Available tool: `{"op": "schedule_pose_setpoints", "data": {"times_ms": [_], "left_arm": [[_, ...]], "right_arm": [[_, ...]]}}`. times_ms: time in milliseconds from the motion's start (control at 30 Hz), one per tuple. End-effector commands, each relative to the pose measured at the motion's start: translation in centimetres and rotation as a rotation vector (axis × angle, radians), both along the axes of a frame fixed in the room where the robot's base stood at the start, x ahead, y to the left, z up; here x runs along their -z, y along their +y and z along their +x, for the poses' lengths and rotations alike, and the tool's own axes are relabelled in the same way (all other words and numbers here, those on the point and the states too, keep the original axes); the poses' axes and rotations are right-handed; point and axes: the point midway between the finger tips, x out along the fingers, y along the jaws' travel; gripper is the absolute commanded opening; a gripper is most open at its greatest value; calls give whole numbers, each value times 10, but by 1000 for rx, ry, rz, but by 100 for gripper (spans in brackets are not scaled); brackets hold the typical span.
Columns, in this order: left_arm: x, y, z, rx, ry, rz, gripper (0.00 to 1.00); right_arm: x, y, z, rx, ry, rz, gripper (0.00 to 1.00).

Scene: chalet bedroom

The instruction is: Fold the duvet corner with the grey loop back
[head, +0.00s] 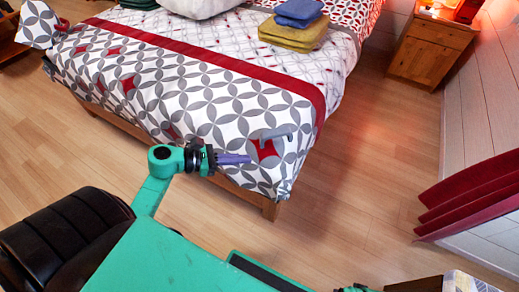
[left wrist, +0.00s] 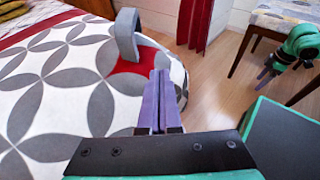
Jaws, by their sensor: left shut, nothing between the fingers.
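The duvet (head: 190,85) is white with grey petals and red diamonds, and lies flat over the bed. The grey loop (head: 276,133) stands up on it near its front right corner; it shows as an arch in the left wrist view (left wrist: 128,33). My left gripper (head: 248,158) has purple fingers, shut and empty, at the bed's front edge, just left of and nearer than the loop. In the left wrist view its fingers (left wrist: 159,75) point past the loop's right side, apart from it. My right gripper (left wrist: 266,78) is small at the right there; its opening is unclear.
Folded yellow (head: 292,35) and blue (head: 298,12) cloths lie on the bed toward the back right. A wooden nightstand (head: 431,50) stands beyond the bed's right side. A dark chair (head: 60,240) is at the lower left. The wood floor right of the bed is clear.

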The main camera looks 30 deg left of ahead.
Motion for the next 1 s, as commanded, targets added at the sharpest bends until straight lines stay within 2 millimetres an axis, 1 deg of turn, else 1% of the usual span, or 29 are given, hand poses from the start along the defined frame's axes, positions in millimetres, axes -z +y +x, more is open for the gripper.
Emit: {"op": "schedule_pose_setpoints", "data": {"times_ms": [33,200,300,400,533,1000], "left_arm": [[2,-8,7,1,-2,-5,0],[14,-34,30,-3,-1,-8,0],[20,-46,41,-4,0,-6,0],[24,-54,48,-4,0,-6,0],[26,-57,50,-3,2,-6,0],[23,-57,50,-3,3,-4,0]], "right_arm": [[0,0,0,0,0,0,75],[-1,0,1,0,0,0,75],[-1,0,1,1,1,0,75],[-2,0,1,1,1,1,75],[-2,1,1,1,2,1,75],[-3,1,2,0,-4,2,75]]}}
